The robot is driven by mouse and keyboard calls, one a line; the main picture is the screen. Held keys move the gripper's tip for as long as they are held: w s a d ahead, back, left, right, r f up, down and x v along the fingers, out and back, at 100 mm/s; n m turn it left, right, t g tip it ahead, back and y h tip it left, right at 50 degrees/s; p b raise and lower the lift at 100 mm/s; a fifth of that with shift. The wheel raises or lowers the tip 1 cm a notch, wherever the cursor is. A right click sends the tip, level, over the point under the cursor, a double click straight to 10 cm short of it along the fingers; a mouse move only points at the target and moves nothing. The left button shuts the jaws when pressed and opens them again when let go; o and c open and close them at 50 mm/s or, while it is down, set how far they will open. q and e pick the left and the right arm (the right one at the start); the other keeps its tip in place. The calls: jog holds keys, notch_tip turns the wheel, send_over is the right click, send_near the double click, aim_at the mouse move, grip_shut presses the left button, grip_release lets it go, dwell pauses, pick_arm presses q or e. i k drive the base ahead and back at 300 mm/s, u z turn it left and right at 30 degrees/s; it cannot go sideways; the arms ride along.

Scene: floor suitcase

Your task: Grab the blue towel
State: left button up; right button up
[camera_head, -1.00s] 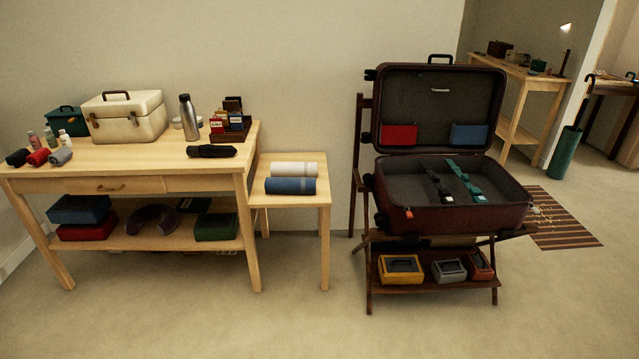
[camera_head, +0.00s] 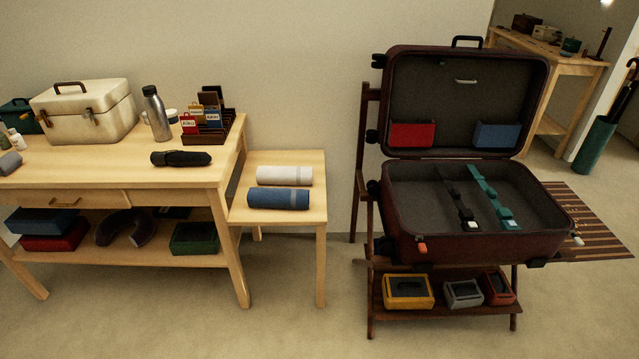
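The blue towel (camera_head: 278,199) is rolled up and lies on the small wooden side table (camera_head: 290,218). A white rolled towel (camera_head: 284,175) lies just behind it, parallel to it. Nothing covers the blue towel from this view. Neither of my grippers shows in the head view.
A large wooden table (camera_head: 110,165) stands left of the side table, with a cream case (camera_head: 84,110), a bottle (camera_head: 157,112) and a black umbrella (camera_head: 181,158) on it. An open suitcase (camera_head: 469,225) rests on a dark rack to the right. The floor in front (camera_head: 290,335) is clear.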

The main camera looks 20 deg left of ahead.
aim_at(266, 198)
jog(key=u, duration=0.35)
jog(key=i, duration=1)
jog(key=u, duration=1.15)
jog(key=i, duration=0.7)
jog(key=u, duration=0.1)
